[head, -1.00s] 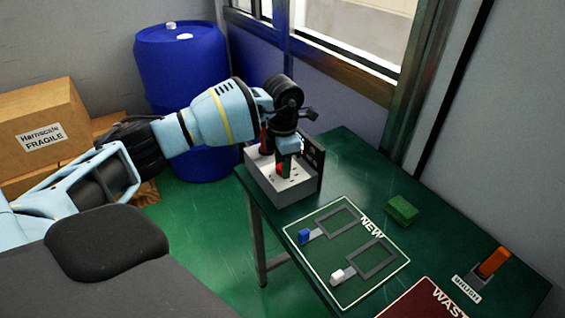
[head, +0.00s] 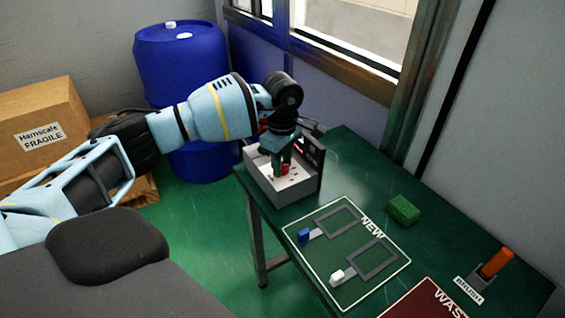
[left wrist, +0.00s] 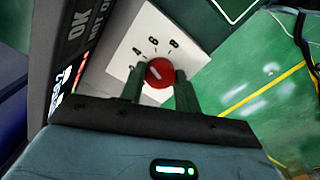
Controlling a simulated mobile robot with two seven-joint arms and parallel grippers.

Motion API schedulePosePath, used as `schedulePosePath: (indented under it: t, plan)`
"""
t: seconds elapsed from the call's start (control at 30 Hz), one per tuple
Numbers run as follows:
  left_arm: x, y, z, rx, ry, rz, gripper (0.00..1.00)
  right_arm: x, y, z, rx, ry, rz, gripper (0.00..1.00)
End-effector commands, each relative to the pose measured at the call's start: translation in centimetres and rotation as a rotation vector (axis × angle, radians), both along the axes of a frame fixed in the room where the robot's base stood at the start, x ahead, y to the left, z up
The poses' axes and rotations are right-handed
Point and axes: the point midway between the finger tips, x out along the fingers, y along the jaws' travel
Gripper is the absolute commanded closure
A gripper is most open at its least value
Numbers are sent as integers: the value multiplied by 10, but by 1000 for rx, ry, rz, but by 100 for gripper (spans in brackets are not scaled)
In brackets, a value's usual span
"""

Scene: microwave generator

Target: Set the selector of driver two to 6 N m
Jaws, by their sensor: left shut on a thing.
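The grey box (head: 262,186) with a white top stands at the table's far left corner. A red round selector knob (head: 285,169) shows on its top. In the left wrist view the knob (left wrist: 160,73) has a short white mark, which seems to point to the upper left. Printed numbers, including 4, 6 and 8, curve around its far side. My left gripper (left wrist: 158,80) is shut on the knob, with one dark green finger on each side. In the head view my left gripper (head: 284,164) points down at the box top. My right gripper is not in view.
A dark panel (left wrist: 75,60) with OK lettering stands beside the knob. The green table (head: 350,155) carries a NEW mat (head: 345,283) with blue and white pieces, a green sponge (head: 403,210), an orange-handled brush (head: 497,263) and a red waste mat (head: 420,300).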

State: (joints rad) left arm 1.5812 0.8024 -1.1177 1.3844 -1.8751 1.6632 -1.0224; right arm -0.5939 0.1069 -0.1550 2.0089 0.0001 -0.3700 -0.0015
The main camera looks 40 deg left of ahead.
Motion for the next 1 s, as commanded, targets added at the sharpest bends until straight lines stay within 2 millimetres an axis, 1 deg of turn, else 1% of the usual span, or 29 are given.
schedulePosePath:
  t: [0.2,0.5,0.73,1.0]
  plan:
    - [1,-1,0,-3,-3,-170,91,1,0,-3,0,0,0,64]
    - [1,-1,1,-3,-3,-321,91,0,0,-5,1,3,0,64]
    - [1,-1,1,-3,-4,-367,91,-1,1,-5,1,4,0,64]
    - [1,-1,1,-3,-3,-374,91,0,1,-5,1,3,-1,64]
